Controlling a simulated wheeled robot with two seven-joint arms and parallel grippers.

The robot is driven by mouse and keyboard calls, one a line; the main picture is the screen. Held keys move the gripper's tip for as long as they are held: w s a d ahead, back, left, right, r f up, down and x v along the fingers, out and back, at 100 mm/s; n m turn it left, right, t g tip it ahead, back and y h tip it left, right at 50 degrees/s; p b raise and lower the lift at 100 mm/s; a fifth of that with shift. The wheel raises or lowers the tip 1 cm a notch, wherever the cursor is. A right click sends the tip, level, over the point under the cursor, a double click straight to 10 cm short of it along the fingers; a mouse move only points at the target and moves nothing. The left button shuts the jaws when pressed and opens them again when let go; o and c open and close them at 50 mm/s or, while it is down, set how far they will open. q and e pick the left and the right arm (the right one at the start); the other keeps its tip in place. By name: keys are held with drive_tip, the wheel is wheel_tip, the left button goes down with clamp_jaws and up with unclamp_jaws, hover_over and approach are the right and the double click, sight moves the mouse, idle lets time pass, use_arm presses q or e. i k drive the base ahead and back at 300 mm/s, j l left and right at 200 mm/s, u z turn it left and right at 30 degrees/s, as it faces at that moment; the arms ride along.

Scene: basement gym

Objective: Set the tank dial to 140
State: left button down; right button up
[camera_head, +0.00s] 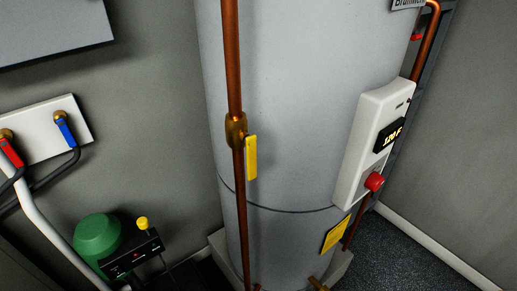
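The tank (290,110) is a tall grey cylinder in the middle of the head view. A white control box (359,150) is fixed to its right side. A red dial knob (374,181) sticks out below the display, near the bottom of the box. Neither of my grippers shows in this view.
A copper pipe (233,60) with a yellow-handled valve (251,158) runs down the tank's front. At left are a wall plate (38,135) with red and blue valves, and a green dome (97,235) beside a black box (131,253). Carpet (400,262) lies clear at lower right.

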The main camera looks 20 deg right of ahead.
sight(374, 182)
drive_tip(key=k+l+z, duration=0.15)
drive_tip(key=z, duration=1.25)
